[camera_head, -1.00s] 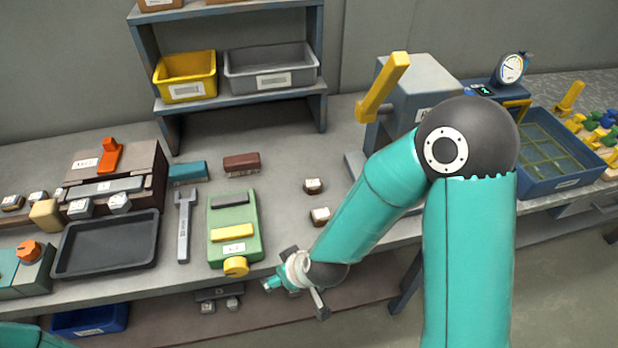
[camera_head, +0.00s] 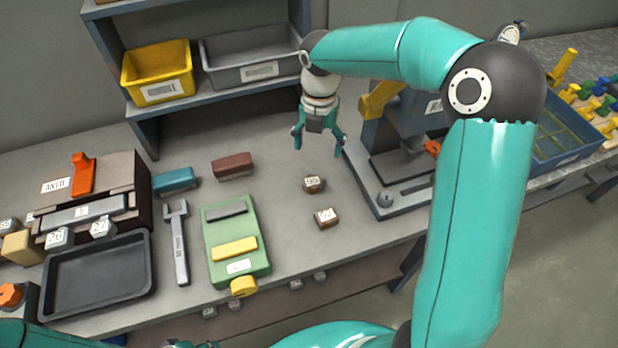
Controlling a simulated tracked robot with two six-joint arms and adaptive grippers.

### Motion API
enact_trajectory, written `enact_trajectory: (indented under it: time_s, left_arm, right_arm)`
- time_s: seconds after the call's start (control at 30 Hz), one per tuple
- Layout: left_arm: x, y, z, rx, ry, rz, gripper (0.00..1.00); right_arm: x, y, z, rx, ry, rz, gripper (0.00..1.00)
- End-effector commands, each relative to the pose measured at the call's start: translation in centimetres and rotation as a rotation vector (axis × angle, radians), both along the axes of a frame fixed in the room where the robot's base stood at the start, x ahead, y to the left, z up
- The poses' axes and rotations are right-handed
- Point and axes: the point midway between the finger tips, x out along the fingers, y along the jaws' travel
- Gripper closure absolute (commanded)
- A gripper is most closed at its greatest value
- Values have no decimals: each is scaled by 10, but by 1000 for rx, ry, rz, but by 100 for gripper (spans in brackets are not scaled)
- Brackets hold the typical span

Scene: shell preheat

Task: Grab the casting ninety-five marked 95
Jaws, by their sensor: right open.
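Two small brown castings with white tops lie on the grey workbench. The farther casting (camera_head: 314,187) carries a mark that looks like 95, though the print is small. The nearer casting (camera_head: 327,221) has a mark I cannot read surely. My right gripper (camera_head: 319,150) points down, open and empty, its fingers spread above and just behind the farther casting, apart from it. My left gripper is not in view.
A grey press (camera_head: 385,200) stands right of the castings. To the left are a green fixture (camera_head: 214,258), a wrench (camera_head: 180,255), a brown block (camera_head: 233,166), a teal block (camera_head: 174,180) and a black tray (camera_head: 60,312). A shelf with yellow (camera_head: 158,78) and grey bins stands behind.

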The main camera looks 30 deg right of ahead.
Motion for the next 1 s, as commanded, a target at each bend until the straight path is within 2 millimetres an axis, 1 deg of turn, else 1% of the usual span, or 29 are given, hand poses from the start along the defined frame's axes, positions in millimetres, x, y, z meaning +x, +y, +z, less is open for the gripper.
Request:
enact_trajectory:
  time_s: [0.17,0.2,0.3,0.43,0.57,0.77,0.87,1.0]
  left_arm:
    - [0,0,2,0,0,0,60]
    - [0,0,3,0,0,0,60]
    - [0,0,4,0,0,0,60]
    - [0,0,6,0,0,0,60]
    - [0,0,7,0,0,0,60]
    - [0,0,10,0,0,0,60]
    - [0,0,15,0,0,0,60]
    - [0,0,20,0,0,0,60]
  right_arm:
    - [5,10,-34,0,9,26,20]
    - [6,12,-43,1,10,29,20]
    - [8,14,-65,1,9,33,20]
    - [10,16,-89,2,6,36,20]
    - [11,17,-104,2,4,37,20]
    - [12,16,-114,2,3,37,20]
    - [14,16,-126,3,6,38,20]
    - [17,14,-147,2,6,37,20]
